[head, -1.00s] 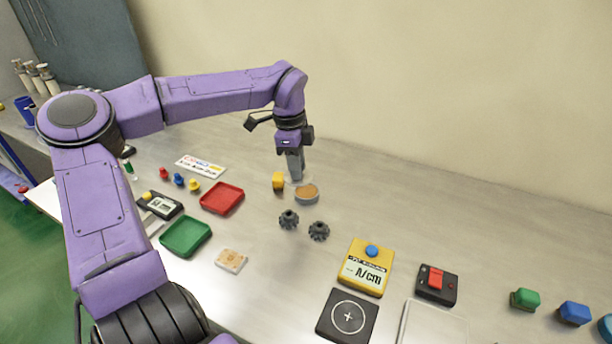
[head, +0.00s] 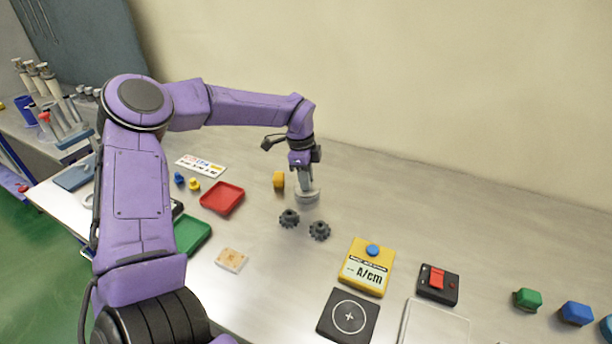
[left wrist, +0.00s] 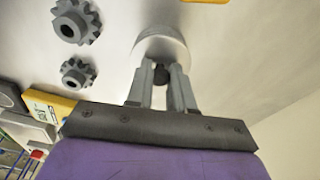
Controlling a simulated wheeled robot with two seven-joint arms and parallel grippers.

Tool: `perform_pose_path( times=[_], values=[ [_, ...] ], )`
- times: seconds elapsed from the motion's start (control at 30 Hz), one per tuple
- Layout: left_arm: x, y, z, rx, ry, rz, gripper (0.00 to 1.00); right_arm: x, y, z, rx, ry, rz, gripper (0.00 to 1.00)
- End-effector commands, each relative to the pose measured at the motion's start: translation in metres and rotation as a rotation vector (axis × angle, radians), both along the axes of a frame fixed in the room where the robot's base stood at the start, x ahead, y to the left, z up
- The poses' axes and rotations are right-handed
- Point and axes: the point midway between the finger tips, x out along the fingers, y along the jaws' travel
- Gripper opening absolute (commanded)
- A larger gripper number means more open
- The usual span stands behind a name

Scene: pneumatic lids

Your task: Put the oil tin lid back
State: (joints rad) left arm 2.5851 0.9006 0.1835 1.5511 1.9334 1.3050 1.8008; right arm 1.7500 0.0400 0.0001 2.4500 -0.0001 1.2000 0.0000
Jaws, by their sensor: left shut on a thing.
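My left gripper (head: 305,184) points down and is shut on the dark knob of the pale round oil tin lid (head: 308,192). The left wrist view shows the fingers (left wrist: 162,74) closed around the knob, with the lid (left wrist: 158,44) beyond them. The lid is over the oil tin (head: 306,203), whose brown contents are now hidden. I cannot tell whether the lid rests on the rim or hovers just above it. My right gripper is not in view.
A red tray (head: 222,198) lies farther left. A yellow device (head: 366,267) is nearer, to the right. The bench right of the tin is clear.

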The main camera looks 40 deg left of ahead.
Motion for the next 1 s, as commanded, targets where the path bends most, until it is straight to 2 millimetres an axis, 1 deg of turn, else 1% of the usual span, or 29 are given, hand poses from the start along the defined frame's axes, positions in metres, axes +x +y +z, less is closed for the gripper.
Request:
perform_pose_path(
  times=[0.3, 0.33, 0.37, 0.4, 0.63, 0.73, 0.77, 0.83, 1.0],
  values=[
    [0.0, 0.0, -0.009, 0.0, 0.0, -0.001, 0.0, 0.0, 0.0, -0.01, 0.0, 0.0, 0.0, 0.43],
    [0.0, 0.0, -0.008, 0.0, 0.0, -0.001, 0.32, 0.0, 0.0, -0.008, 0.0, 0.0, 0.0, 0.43],
    [0.0, 0.0, -0.007, 0.0, 0.0, -0.001, 0.41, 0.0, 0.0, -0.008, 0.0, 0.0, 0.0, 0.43],
    [0.0, 0.0, -0.007, 0.0, 0.0, -0.001, 0.47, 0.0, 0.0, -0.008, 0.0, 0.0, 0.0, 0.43],
    [0.0, 0.0, -0.007, 0.001, 0.0, -0.001, 0.47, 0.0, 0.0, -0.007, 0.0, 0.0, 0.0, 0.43],
    [0.0, 0.0, 0.0, 0.001, 0.0, -0.001, 0.47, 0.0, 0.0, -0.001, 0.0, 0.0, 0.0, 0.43],
    [0.0, 0.0, 0.004, 0.001, 0.0, -0.001, 0.47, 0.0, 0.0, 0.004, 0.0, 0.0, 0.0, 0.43],
    [0.0, 0.001, 0.011, 0.001, -0.004, -0.001, 0.47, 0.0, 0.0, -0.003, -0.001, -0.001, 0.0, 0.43],
    [-0.002, 0.006, 0.056, 0.001, -0.006, 0.001, 0.47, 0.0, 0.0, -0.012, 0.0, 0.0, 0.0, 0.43]
  ],
)
